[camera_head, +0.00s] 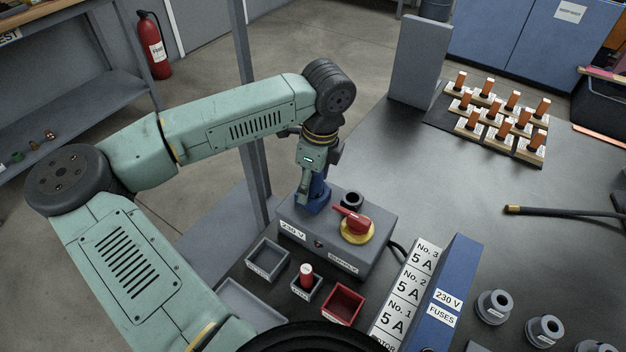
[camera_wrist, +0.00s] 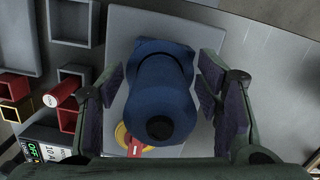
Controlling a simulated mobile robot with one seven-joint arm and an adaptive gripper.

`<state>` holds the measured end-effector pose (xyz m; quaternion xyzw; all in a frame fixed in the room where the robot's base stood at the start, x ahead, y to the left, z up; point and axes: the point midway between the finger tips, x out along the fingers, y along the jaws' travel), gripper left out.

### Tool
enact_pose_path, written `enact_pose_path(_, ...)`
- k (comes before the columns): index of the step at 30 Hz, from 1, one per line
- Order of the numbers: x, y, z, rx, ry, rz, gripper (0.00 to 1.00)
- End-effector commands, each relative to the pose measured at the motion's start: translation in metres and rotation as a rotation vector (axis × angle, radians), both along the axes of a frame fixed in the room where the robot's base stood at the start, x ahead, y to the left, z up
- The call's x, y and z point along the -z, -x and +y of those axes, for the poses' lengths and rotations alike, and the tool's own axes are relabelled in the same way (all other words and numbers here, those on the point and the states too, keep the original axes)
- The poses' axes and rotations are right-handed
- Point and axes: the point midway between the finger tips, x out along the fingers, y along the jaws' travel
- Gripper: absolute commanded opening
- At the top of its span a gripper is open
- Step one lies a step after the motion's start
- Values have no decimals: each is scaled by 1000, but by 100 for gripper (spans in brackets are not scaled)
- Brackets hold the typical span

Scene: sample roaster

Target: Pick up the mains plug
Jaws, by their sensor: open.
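The blue mains plug (camera_head: 313,200) stands upright at the left end of the top of the grey supply box (camera_head: 310,248), which is labelled 230 V. My gripper (camera_head: 311,186) is above and around it, pointing down. In the wrist view the plug (camera_wrist: 160,90) lies between the two finger pads of my open gripper (camera_wrist: 161,84), with a gap visible on each side. The plug's lower end and how it sits in the box are hidden.
A red rotary switch (camera_head: 352,219) on a yellow base and a black round fitting (camera_head: 352,198) stand right beside the plug. Small trays (camera_head: 267,258) and a red bin (camera_head: 344,303) lie in front. A blue fuse box (camera_head: 452,290) stands to the right. A grey post (camera_head: 250,110) rises behind.

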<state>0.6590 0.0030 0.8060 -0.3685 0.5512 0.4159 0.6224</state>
Motion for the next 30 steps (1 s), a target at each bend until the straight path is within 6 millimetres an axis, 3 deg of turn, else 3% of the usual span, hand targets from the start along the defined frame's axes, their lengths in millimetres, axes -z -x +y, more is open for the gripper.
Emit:
enact_pose_path(2, 0, 0, 0, 0, 0, 0, 59)
enact_pose_path(27, 0, 0, 0, 0, 0, 0, 3)
enact_pose_path(30, -1, 0, 0, 0, 0, 0, 2)
